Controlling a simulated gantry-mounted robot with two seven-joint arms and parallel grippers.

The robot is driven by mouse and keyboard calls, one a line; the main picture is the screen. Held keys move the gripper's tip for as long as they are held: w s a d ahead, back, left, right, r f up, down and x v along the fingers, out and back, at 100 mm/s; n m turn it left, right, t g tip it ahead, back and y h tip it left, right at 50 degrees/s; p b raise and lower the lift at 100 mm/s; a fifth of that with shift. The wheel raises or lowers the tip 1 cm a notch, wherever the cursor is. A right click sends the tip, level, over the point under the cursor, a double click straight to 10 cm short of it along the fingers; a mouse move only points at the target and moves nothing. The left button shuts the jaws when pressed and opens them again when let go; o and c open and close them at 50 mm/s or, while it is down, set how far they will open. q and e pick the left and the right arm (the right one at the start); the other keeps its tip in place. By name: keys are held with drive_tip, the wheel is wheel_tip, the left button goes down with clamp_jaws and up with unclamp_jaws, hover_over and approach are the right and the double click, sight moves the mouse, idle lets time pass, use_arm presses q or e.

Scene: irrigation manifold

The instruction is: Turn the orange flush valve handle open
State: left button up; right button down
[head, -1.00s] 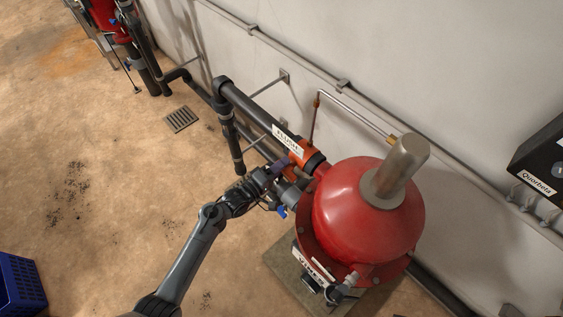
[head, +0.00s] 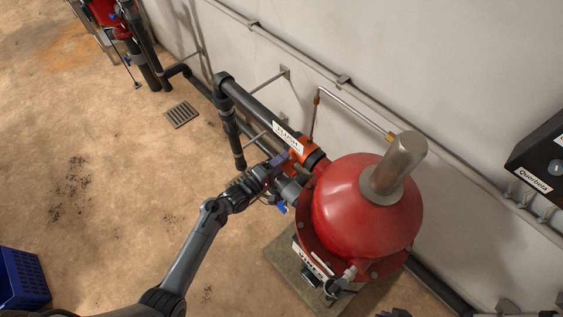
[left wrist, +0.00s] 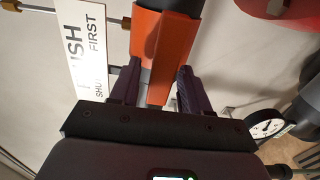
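The orange flush valve handle (head: 299,156) is on the dark pipe beside the red filter tank (head: 345,210), next to the white FLUSH sign (head: 288,137). My left gripper (head: 284,162) reaches it from the front left. In the left wrist view the orange handle (left wrist: 160,60) extends down between the two dark purple fingers of my left gripper (left wrist: 156,82). The fingers stand apart on either side, and a slim gap seems to show beside the handle. A small dark purple tip, likely my right gripper (head: 395,313), shows at the bottom edge; its fingers are mostly cut off.
A blue-handled valve (head: 282,207) sits just below my left gripper. A pressure gauge (left wrist: 267,128) is at the right in the left wrist view. A blue crate (head: 22,278) stands at bottom left.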

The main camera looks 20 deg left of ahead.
use_arm(q)
drive_tip(key=shift+s, duration=0.1)
drive_tip(key=b+v, duration=0.1)
drive_tip(key=v, duration=0.9)
drive_tip(key=shift+s, duration=0.3)
drive_tip(key=shift+a, duration=0.15)
